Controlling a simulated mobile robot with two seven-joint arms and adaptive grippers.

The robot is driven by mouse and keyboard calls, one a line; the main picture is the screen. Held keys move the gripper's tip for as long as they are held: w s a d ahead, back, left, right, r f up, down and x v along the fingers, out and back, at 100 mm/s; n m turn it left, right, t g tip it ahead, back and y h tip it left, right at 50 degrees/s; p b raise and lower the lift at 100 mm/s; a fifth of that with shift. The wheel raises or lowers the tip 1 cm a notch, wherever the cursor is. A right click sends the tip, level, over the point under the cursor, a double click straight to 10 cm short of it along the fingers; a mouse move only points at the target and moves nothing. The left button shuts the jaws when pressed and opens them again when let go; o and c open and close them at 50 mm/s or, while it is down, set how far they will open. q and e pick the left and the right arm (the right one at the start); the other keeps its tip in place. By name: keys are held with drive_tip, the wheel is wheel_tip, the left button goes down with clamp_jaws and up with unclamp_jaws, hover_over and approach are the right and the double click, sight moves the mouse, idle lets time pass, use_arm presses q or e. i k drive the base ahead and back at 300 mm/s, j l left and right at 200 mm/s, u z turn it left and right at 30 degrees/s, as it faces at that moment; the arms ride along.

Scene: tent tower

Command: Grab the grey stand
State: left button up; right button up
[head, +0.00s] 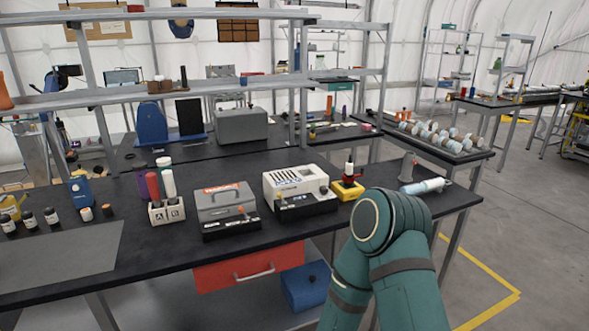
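A small grey upright piece (408,167), narrow at the top and wider below, stands near the right end of the black workbench (345,222). It looks like the grey stand, but it is too small to be sure. A light blue and white cylinder (425,186) lies beside it. My teal arm rises at the lower right, and its joint is in front of the bench edge close below these things. Neither of my grippers is in view.
On the bench are a white holder with tubes (166,211), a grey case (226,207), a white boxy device (297,188) and a yellow-based red device (347,184). Small bottles (51,217) stand at the left. A red drawer (248,268) hangs below. Floor at right is open.

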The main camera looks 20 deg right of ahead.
sight(407, 166)
drive_tip(key=z, duration=1.45)
drive_tip(key=i+l+z, duration=0.1)
drive_tip(key=i+l, duration=0.3)
drive_tip(key=i+l+z, duration=0.15)
drive_tip(key=i+l, duration=0.2)
drive_tip(key=i, duration=0.15)
drive_tip(key=i+l+z, duration=0.1)
drive_tip(key=i+l, duration=0.2)
drive_tip(key=i, duration=0.15)
